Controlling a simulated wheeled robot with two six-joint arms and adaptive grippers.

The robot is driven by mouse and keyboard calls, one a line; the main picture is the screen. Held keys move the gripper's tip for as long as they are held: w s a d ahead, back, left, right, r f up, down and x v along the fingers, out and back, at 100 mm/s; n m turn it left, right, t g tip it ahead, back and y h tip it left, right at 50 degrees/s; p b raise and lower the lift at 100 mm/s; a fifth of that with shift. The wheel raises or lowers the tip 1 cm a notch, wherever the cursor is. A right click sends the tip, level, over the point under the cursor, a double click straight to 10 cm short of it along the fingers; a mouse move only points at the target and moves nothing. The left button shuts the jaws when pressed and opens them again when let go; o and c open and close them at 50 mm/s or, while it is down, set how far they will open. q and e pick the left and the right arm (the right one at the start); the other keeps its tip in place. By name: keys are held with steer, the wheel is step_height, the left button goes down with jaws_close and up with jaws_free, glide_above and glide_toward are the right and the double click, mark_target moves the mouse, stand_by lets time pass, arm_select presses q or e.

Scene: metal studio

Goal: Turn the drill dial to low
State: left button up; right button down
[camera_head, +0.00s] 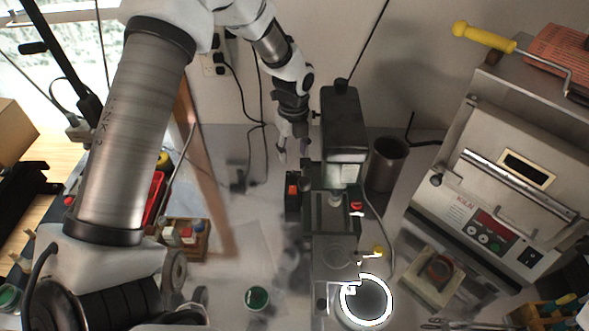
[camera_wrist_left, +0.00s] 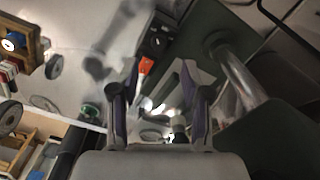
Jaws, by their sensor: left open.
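The bench drill (camera_head: 343,125) stands in the middle of the bench, with a dark head over a grey machine body. A small black control box (camera_head: 293,205) with an orange-red switch (camera_head: 292,189) sits at its left side. In the left wrist view the box (camera_wrist_left: 165,30) shows a small round dial (camera_wrist_left: 155,42) beside the orange switch (camera_wrist_left: 146,66); the dial's setting is too small to read. My left gripper (camera_head: 292,154) points down, open and empty, behind and above the box. Its spread fingers show in the wrist view (camera_wrist_left: 160,92), apart from the dial. My right gripper is out of view.
A dark cup (camera_head: 386,163) stands right of the drill, and a large metal machine (camera_head: 500,190) fills the right. A ring light (camera_head: 366,300) glows at the front. A wooden block of small parts (camera_head: 184,238) and a green jar (camera_head: 257,298) lie left; bench between is mostly clear.

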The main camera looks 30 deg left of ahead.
mark_target(293, 173)
arm_select(q)
step_height(293, 173, down, 7)
steer(key=shift+r+p, duration=0.2)
steer(key=shift+p, duration=1)
steer(key=shift+f, duration=0.3)
steer(key=shift+s, duration=0.15)
jaws_close()
